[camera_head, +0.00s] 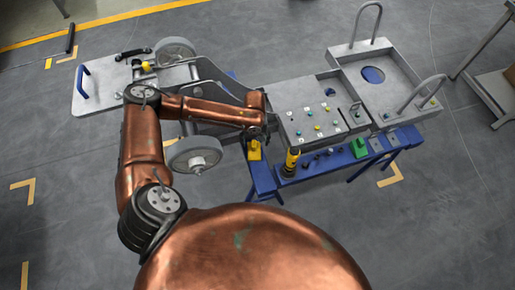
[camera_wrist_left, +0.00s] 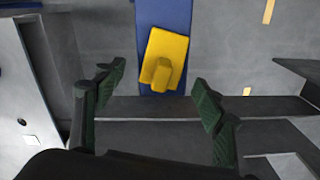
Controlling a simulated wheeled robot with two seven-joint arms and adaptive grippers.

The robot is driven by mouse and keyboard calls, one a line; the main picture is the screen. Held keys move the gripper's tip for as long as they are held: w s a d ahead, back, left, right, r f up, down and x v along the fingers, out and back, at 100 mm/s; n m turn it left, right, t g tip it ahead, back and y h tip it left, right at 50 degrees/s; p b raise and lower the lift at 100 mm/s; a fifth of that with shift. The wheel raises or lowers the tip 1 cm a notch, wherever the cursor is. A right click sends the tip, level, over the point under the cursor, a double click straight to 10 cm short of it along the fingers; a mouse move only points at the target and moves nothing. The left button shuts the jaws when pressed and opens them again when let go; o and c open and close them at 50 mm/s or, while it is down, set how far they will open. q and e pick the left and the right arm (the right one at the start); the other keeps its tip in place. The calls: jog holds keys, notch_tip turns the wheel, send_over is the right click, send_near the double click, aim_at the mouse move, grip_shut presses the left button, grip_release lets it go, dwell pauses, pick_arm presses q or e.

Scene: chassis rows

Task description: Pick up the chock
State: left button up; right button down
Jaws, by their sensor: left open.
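The yellow chock (camera_head: 254,151) lies on the blue bench (camera_head: 262,176), at its left end in the head view. In the left wrist view the chock (camera_wrist_left: 167,58) is a yellow block with a raised ridge, on a blue strip (camera_wrist_left: 166,13). My left gripper (camera_head: 266,132) is just beyond the chock in the head view, partly hidden by its own wrist. In the left wrist view its green-padded fingers (camera_wrist_left: 158,78) are spread wide with nothing between them, and the chock shows beyond the gap. My right gripper is not in view.
A grey panel with coloured knobs (camera_head: 318,127) and a grey tray with hoop handles (camera_head: 398,75) adjoin the bench. A yellow-black cylinder (camera_head: 291,163) and a green block (camera_head: 359,148) stand on it. A wheeled chassis (camera_head: 194,154) is at left. Floor in front is clear.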

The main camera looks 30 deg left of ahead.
aim_at(254, 148)
pick_arm(q)
jog(key=shift+s+a+f, duration=0.1)
jog(key=shift+f, duration=0.8)
jog(key=shift+f+b, duration=0.3)
jog(key=shift+f, duration=0.05)
notch_tip(254, 148, down, 4)
jog(key=shift+a+r+b, duration=0.15)
jog(key=shift+b, duration=0.55)
jog(key=shift+f, duration=0.3)
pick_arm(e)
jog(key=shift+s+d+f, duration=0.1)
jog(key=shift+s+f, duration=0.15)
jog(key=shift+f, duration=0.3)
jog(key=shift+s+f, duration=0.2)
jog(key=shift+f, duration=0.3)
pick_arm(q)
jog(key=shift+c, duration=0.4)
jog(key=c, duration=1.3)
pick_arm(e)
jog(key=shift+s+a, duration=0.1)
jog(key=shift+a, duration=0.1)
pick_arm(q)
jog(key=shift+r, duration=0.15)
